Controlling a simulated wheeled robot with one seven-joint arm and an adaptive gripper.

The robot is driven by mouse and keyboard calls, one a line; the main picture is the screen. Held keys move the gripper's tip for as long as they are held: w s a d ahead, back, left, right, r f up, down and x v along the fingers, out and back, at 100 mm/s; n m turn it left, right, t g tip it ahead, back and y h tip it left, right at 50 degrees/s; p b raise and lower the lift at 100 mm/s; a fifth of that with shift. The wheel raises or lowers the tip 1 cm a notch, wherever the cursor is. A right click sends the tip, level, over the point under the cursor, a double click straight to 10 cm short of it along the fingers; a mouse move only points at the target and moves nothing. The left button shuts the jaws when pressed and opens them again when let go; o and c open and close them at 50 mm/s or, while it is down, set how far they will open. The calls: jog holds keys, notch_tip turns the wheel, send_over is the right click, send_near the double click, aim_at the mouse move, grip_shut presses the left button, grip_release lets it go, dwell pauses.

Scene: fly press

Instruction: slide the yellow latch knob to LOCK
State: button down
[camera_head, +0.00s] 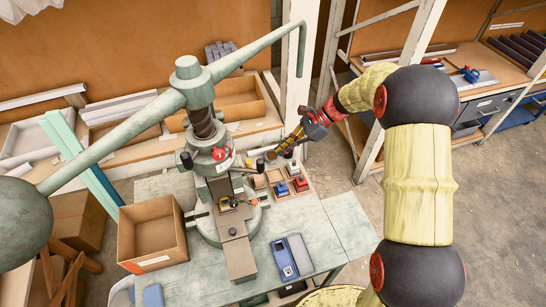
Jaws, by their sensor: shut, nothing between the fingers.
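The fly press (240,250) stands on the grey-green bench, with a screw column, a long handle and a ball weight. Another small yellowish spot (250,163) shows beside the press, left of my gripper. I cannot tell for certain which is the latch knob, and no LOCK mark is readable. My gripper (271,156) is shut and empty, pointing down and left behind the press's right side. Its fingertips are small here, and contact with anything cannot be told.
An open cardboard box (183,256) stands left of the press. A wooden tray with red and blue pieces (291,189) lies right of it, below my gripper. A blue-grey case (292,260) lies at the front. The press handle (115,140) spans the upper left.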

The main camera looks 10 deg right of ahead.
jog(key=v, duration=0.4)
jog(key=shift+w+d, duration=0.1)
jog(key=shift+d, duration=0.15)
dwell(0.3)
jog(key=s+d+f+n+g+h, duration=0.1)
jog(key=s+d+f+n+h, duration=0.15)
jog(key=s+f+n, duration=0.35)
jog(key=s+d+r+n+t+h+b, duration=0.1)
jog(key=s+r+n+t+h+b, duration=0.1)
jog(key=s+b, duration=0.4)
jog(key=s+r+n+t+h+b, duration=0.2)
jog(key=s+n+b, duration=0.3)
jog(key=s, duration=0.6)
jog(key=s+d+r+n+t+h+b, duration=0.1)
jog(key=s+r+n+t+h+b, duration=0.1)
jog(key=s+b, duration=0.5)
jog(key=shift+s+d+n+t, duration=0.45)
jog(key=shift+s+n, duration=0.45)
jog(key=shift+n, duration=0.3)
